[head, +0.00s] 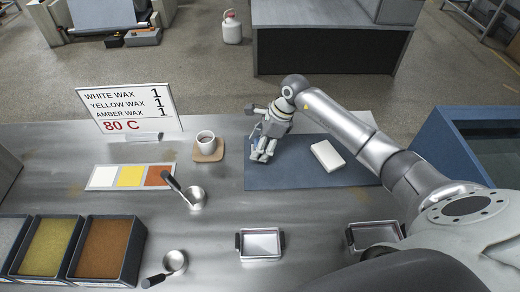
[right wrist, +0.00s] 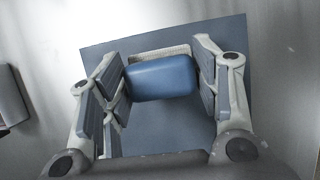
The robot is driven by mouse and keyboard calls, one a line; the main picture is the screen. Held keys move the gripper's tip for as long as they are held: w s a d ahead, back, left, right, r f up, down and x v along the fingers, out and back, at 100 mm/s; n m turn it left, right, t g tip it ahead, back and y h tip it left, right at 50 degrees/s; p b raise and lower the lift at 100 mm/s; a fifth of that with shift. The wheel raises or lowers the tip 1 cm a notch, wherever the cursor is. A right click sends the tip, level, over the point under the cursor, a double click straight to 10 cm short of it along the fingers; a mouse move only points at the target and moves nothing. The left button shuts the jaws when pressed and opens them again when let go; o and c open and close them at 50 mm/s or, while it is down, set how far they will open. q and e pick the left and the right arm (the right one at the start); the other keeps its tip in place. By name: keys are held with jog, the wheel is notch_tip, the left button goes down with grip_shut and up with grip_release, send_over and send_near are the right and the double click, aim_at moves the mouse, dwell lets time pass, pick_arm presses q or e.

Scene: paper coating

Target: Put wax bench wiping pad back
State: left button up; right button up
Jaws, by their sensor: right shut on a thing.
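My right gripper (head: 263,153) is over the left part of the blue-grey mat (head: 290,178), fingers pointing down. In the right wrist view its fingers (right wrist: 162,85) are shut on the sides of a blue rounded pad (right wrist: 162,78), which I take for the wiping pad. A pale textured strip (right wrist: 160,52) shows just behind the pad; I cannot tell whether it belongs to it. In the head view the fingers mostly hide the pad, and its gap to the mat cannot be told. My left gripper is not in view.
A white block (head: 327,156) lies on the mat's right part. A cup (head: 206,138) on a coaster stands left of the mat. Ladles (head: 195,197), metal trays (head: 260,243), wax bins (head: 107,250), a colour card (head: 131,176) and a sign (head: 128,108) share the bench.

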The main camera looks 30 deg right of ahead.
notch_tip(320, 180, down, 2)
jog(key=shift+f+p, duration=0.1)
jog(key=shift+p, duration=0.7)
jog(key=shift+f, duration=0.4)
jog(key=shift+f, duration=0.15)
jog(key=o, duration=0.9)
